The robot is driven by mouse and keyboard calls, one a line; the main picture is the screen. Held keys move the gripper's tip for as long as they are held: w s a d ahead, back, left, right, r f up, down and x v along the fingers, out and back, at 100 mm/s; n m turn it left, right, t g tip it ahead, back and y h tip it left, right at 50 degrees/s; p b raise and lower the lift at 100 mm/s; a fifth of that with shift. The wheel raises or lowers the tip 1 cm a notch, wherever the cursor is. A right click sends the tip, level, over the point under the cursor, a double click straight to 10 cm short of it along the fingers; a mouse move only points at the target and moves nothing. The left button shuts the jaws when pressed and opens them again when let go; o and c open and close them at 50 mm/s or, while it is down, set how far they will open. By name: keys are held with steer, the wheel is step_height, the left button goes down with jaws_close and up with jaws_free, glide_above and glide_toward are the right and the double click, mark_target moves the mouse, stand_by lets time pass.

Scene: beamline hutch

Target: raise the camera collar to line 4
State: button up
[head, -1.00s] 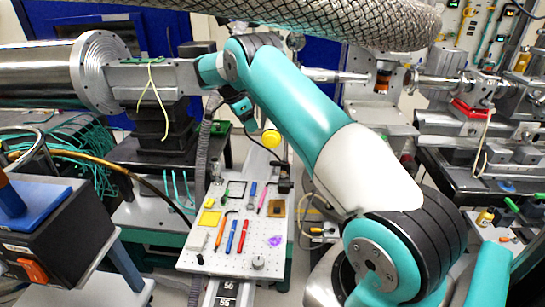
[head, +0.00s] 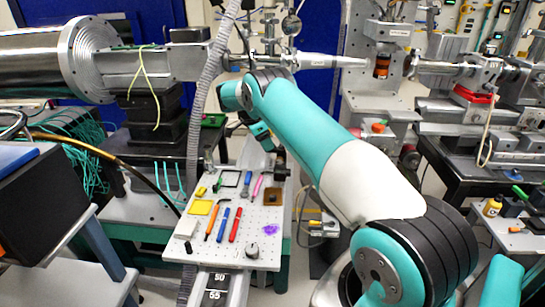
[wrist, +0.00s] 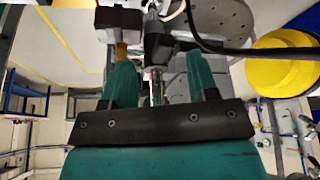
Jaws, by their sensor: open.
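I cannot pick out the camera collar or its line marks for sure. In the wrist view a thin metal post (wrist: 157,88) stands between the two teal fingers of my gripper (wrist: 162,80), with a gap on either side. Dark blocks (wrist: 158,42) lie just beyond the fingertips; one may be the collar. A large yellow round part (wrist: 285,62) is to the right of the fingers. In the head view my arm hides most of this area, and a small dark block (head: 281,172) shows below the wrist. My gripper is open and empty.
A perforated board (head: 215,255) with pens, tools and small plates lies below the arm. A numbered rail (head: 216,285) runs in front of it. A grey corrugated hose (head: 205,95) hangs left of the wrist. A steel beam pipe (head: 30,70) stands at left.

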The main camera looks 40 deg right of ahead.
steer(key=x, duration=0.2)
steer(key=shift+s+d+f+b, duration=0.1)
steer(key=shift+d+f+b, duration=0.05)
steer(key=shift+f+b, duration=0.25)
jaws_close()
step_height(320, 180, up, 12)
steer(key=p, duration=0.9)
steer(key=shift+r, duration=0.1)
jaws_free()
steer(key=shift+r, duration=0.1)
